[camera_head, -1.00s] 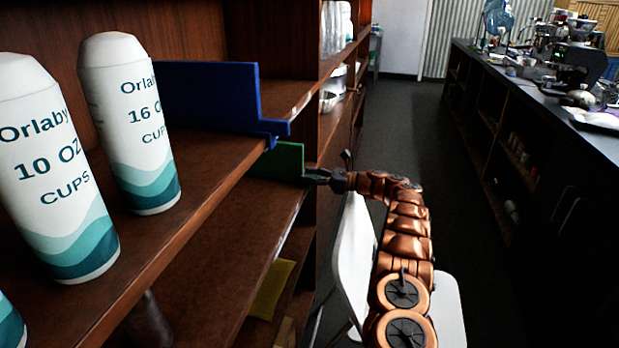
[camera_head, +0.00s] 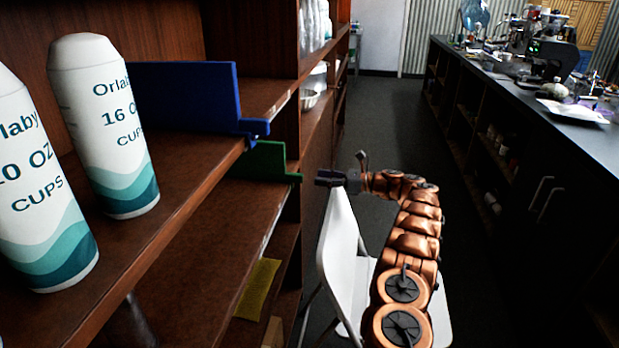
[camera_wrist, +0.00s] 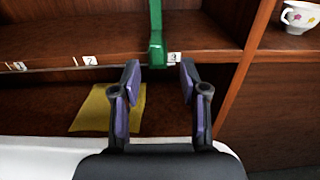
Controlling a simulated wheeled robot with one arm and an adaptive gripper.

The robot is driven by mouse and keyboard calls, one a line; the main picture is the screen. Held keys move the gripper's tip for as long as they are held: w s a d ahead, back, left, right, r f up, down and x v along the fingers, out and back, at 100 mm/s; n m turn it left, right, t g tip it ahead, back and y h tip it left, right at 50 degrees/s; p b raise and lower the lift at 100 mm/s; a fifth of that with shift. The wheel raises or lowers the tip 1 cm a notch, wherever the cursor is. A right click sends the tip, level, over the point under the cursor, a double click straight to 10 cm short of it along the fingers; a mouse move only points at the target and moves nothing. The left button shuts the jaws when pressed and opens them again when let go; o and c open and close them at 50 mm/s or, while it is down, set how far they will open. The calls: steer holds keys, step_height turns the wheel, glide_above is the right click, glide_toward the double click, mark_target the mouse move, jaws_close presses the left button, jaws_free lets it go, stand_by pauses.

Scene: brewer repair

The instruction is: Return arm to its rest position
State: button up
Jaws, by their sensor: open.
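My copper-coloured arm reaches forward over a white folding chair in the head view. My gripper (camera_head: 330,178) is just right of the shelf unit, apart from the green panel (camera_head: 268,162) that stands on a shelf. In the wrist view my gripper (camera_wrist: 158,80) is open and empty, with its two purple-sided fingers spread. The green panel (camera_wrist: 156,45) stands upright beyond the fingertips, its end facing me between them. Whether anything touches it cannot be seen.
A blue panel (camera_head: 185,98) and white cup sleeves (camera_head: 105,125) stand on the upper shelf. A yellow cloth (camera_head: 256,288) lies on a lower shelf. The white chair (camera_head: 345,255) is under my arm.

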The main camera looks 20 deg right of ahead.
steer(key=shift+v, duration=0.8)
